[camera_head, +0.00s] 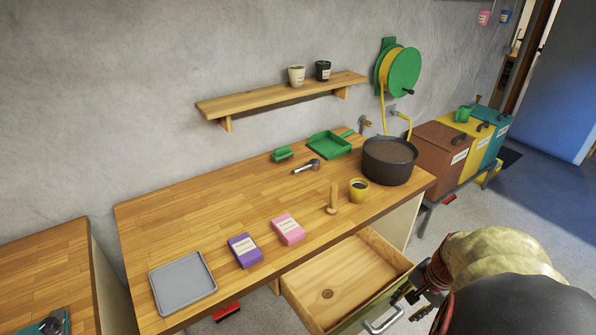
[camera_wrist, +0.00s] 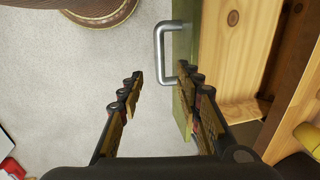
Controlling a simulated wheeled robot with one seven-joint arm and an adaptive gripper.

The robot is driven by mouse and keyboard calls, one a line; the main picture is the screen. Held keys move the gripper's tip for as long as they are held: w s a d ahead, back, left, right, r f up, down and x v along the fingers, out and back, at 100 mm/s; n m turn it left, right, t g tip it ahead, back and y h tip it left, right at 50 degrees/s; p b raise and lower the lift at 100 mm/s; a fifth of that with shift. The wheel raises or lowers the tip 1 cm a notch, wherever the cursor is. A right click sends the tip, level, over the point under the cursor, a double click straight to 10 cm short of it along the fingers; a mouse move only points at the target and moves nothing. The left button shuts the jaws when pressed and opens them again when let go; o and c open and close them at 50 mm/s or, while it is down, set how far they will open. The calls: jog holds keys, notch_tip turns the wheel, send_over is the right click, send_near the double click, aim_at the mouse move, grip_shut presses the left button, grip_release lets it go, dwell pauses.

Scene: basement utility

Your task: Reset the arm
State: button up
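My gripper (camera_wrist: 162,79) is open and empty in the wrist view, with its two dark fingers apart. In the head view my gripper (camera_head: 422,292) is at the lower right, close to the front of the pulled-out drawer (camera_head: 345,280). The drawer's silver handle (camera_wrist: 159,50) shows just beyond the fingertips and partly between them in the wrist view. It also shows in the head view (camera_head: 384,320). I cannot tell whether a finger touches the drawer front. The drawer is open and its visible inside is empty.
The wooden workbench (camera_head: 215,215) carries a grey tray (camera_head: 183,282), purple box (camera_head: 245,250), pink box (camera_head: 288,229), yellow cup (camera_head: 358,189) and black pot (camera_head: 389,160). Coloured bins (camera_head: 442,147) stand right of the bench. Grey floor (camera_wrist: 75,100) is open left of the drawer in the wrist view.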

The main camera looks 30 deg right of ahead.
jog(key=w+a+r+n+t, duration=0.1)
jog(key=w+a+r+n, duration=0.25)
jog(key=w, duration=0.65)
jog(key=s+a+r+n+t, duration=0.1)
jog(key=a+r+n, duration=0.6)
jog(key=a, duration=0.5)
jog(key=s+a+r+n+t, duration=0.1)
jog(key=a+r+n, duration=0.5)
jog(key=a, duration=0.6)
notch_tip(320, 180, up, 3)
jog(key=shift+s+a+f+n, duration=0.15)
jog(key=shift+s+a+n, duration=0.15)
jog(key=shift+s, duration=0.3)
